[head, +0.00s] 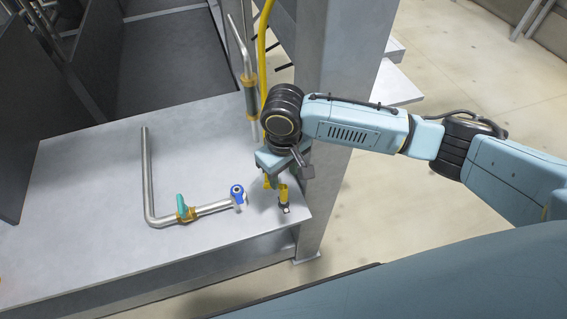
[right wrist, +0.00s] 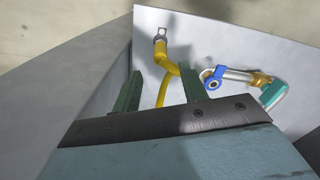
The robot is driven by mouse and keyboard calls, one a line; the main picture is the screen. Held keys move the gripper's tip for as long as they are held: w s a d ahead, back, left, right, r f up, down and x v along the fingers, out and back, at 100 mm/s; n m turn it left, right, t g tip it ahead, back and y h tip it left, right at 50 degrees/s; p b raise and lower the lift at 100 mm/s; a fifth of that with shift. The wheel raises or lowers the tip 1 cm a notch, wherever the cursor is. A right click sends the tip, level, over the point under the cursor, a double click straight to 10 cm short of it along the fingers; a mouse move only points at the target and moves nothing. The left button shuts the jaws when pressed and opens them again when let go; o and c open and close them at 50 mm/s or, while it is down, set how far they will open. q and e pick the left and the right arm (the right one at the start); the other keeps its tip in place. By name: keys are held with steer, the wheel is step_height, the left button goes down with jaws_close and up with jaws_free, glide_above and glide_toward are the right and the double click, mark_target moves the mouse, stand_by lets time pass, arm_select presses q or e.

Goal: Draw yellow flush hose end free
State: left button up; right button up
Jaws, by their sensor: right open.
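The yellow flush hose (head: 263,45) hangs down beside the grey post and passes behind my right arm. Its yellow end (head: 284,196) is at the deck's front right corner, with a small metal piece at its tip. In the right wrist view the hose end (right wrist: 161,52) shows just beyond my fingers, and the hose bends back between them. My right gripper (head: 280,168) is open above the hose end, its two dark green fingers apart (right wrist: 161,75). I cannot tell whether the hose lies within the fingers' depth. My left gripper is not in view.
A bent metal pipe (head: 148,180) with a teal handle (head: 182,205) and a blue ring fitting (head: 237,192) lies left of the hose end. The grey post (head: 335,60) stands close behind my gripper. The grey deck (head: 85,230) is clear at left.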

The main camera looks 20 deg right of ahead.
mark_target(283, 186)
step_height(283, 186, down, 9)
steer(key=shift+b, duration=0.8)
jaws_close()
